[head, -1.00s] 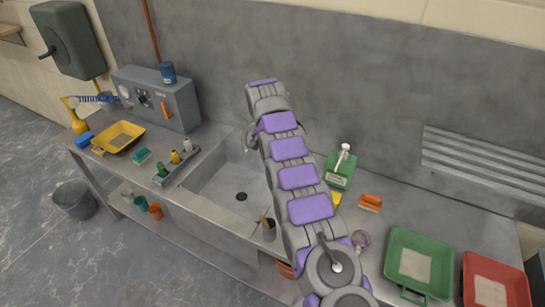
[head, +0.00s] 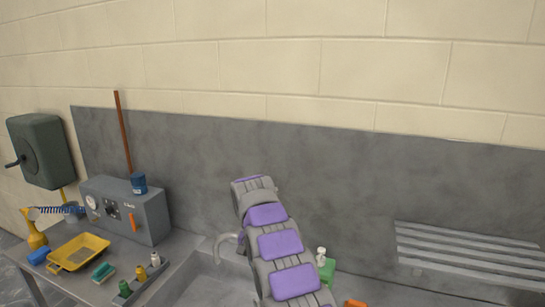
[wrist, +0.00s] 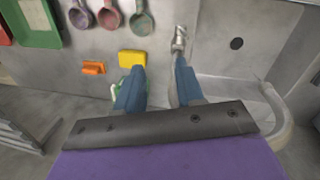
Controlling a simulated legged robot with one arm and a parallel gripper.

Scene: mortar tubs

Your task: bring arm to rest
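My arm (head: 280,244) rises from the bottom of the head view in front of the grey back panel. Its gripper end is hidden there behind the arm links. In the wrist view my gripper (wrist: 158,68) shows two blue fingers standing apart. The gap between them shows only the grey counter, so the gripper is open and empty. It is above the counter beside the sink (wrist: 222,68).
A curved tap (wrist: 284,110) is close to the right of my gripper. A yellow block (wrist: 132,58), an orange brush (wrist: 93,68) and several scoops (wrist: 110,18) lie beyond. A control box (head: 128,210) and yellow tray (head: 78,252) stand left. A slatted rack (head: 465,255) is at right.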

